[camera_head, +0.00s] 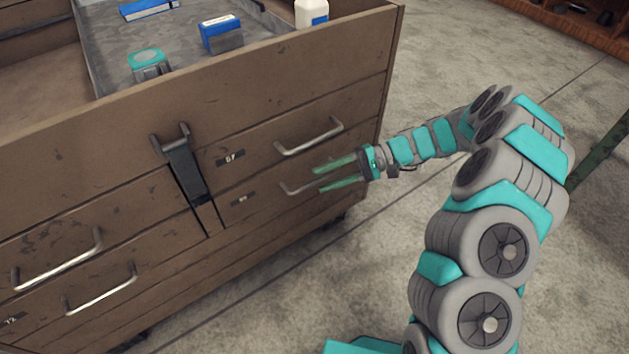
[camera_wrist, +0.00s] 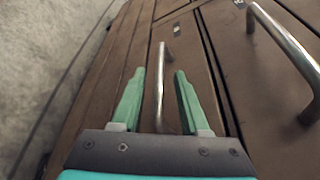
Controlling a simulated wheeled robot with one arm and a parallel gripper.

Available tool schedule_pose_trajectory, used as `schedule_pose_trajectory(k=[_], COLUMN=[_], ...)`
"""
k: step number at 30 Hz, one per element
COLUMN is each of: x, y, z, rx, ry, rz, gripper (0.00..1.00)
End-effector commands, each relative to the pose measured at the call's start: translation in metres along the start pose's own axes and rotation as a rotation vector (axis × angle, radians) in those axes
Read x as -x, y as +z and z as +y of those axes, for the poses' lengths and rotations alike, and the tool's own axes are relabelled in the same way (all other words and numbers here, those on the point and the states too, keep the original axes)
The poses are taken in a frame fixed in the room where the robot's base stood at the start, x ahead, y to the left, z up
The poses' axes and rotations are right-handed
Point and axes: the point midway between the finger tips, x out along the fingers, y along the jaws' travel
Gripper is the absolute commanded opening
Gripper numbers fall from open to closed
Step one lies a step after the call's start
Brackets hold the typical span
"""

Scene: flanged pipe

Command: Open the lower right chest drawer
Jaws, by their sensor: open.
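The brown chest (camera_head: 150,120) shows four-sided drawer fronts with metal bar handles. The lower right drawer (camera_head: 255,200) is shut, and its handle (camera_head: 292,188) is partly hidden by my gripper. My gripper (camera_head: 318,177) is open, its green fingers pointing at that handle from the right. In the wrist view, the handle (camera_wrist: 160,85) lies between the two fingers of my gripper (camera_wrist: 155,85), with a gap on each side. I cannot tell whether a finger touches it.
The upper right drawer's handle (camera_head: 310,137) sits just above my gripper and shows large in the wrist view (camera_wrist: 285,45). A black latch (camera_head: 184,168) hangs left of the right drawers. Bare concrete floor (camera_head: 300,290) lies in front.

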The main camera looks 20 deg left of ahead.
Motion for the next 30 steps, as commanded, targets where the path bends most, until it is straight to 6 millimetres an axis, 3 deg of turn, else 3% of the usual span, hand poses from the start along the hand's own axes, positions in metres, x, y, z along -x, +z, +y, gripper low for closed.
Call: schedule_pose_trajectory(k=[6,15,27,30], x=[-0.029,-0.033,-0.033,-0.033], y=[0.0,0.0,0.0,0.0], z=[0.0,0.0,0.0,0.0], rx=[0.001,0.001,0.001,0.001], ry=[0.002,0.001,0.002,0.002], rz=[0.0,0.001,0.001,0.001], gripper=[0.45,0.45,0.0,0.0])
